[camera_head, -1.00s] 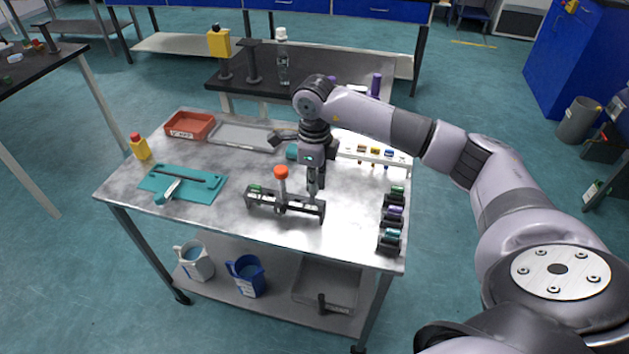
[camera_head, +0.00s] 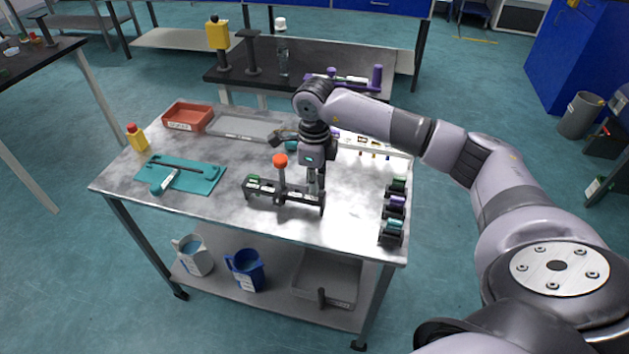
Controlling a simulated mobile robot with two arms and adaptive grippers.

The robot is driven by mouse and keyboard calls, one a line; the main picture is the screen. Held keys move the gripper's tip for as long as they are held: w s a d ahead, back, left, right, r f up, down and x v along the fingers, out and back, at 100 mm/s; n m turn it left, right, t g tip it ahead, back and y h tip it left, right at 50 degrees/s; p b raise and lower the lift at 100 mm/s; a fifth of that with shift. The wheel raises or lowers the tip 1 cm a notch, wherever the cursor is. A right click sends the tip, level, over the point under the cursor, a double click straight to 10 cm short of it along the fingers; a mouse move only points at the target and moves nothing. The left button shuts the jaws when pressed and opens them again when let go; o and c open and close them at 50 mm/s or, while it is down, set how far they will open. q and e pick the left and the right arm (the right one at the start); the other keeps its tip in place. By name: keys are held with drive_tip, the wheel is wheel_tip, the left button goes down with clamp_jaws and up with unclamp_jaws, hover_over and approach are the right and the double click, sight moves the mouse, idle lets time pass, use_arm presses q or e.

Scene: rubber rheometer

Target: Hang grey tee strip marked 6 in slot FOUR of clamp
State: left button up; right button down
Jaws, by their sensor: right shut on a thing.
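The clamp (camera_head: 264,194) is a dark bar with pale labels along its top and an orange knob (camera_head: 280,160) on a post. It stands at the front middle of the metal table. A green piece (camera_head: 253,179) sits at its left end. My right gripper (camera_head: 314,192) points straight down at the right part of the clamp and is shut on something. The strip in it is too small and hidden to make out, and its mark cannot be read. I cannot tell which slot it is at. My left gripper is not in view.
A white rack (camera_head: 400,156) with small coloured pieces stands behind my right arm. Green, purple and teal rolls in dark holders (camera_head: 394,212) line the right edge. A teal board (camera_head: 205,181), a yellow bottle (camera_head: 137,139), a red bin (camera_head: 187,116) and a grey tray (camera_head: 238,125) are left.

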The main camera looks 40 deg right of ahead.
drive_tip(key=shift+f, duration=0.35)
drive_tip(key=c, duration=1.6)
unclamp_jaws()
drive_tip(key=shift+r+p, duration=1.8)
drive_tip(key=shift+r, duration=1.3)
drive_tip(key=shift+f, duration=0.1)
